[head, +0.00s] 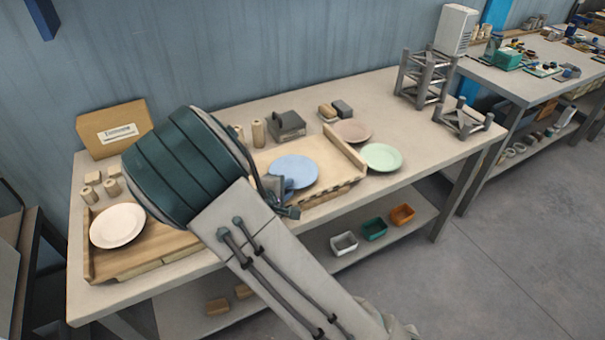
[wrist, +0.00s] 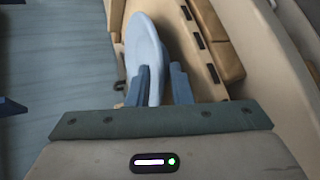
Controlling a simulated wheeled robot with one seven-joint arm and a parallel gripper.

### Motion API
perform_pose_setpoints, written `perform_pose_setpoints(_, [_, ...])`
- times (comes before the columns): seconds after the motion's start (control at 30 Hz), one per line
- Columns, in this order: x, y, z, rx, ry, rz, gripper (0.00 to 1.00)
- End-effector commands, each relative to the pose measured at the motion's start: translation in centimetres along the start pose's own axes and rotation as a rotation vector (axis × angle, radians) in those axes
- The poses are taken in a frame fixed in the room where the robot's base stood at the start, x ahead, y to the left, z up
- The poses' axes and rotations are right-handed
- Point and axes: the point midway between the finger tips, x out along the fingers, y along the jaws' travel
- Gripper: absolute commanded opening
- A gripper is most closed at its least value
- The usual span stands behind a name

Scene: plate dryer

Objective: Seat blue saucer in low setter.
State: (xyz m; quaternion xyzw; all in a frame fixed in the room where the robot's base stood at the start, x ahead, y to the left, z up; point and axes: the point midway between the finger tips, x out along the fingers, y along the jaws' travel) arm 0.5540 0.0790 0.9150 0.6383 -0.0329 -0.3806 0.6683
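The blue saucer (head: 294,170) is face up over the right part of the wooden tray (head: 352,155) in the head view. In the wrist view the saucer (wrist: 143,45) shows nearly edge-on, its rim between my two blue fingers. My gripper (wrist: 160,85) appears shut on this rim; any thin gap is hard to see. In the head view my gripper (head: 278,190) is at the saucer's left edge, partly hidden by my wrist. Whether the saucer touches the tray is unclear. The low setter (head: 462,120), a short grey frame, stands empty at the table's right end.
A taller grey rack (head: 424,78) stands behind the low setter. A green plate (head: 382,157) and a pinkish plate (head: 352,131) lie right of the blue saucer. A cream plate (head: 117,225) is at the left. A dark grey block (head: 287,125) stands behind the tray.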

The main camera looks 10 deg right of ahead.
Motion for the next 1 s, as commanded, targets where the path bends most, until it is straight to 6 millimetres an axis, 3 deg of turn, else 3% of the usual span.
perform_pose_setpoints(0.3, [0.7, -0.1, -0.1, -0.002, 0.003, 0.0, 0.19])
perform_pose_setpoints(0.33, [0.7, -0.1, -0.1, -0.002, 0.004, 0.0, 0.16])
perform_pose_setpoints(0.4, [0.7, 0.0, -0.1, -0.001, 0.003, 0.0, 0.0])
perform_pose_setpoints(0.77, [0.7, 0.1, 0.0, 0.0, 0.001, 0.0, 0.0])
perform_pose_setpoints(1.0, [-0.2, 1.9, 0.3, 0.002, 0.003, 0.002, 0.0])
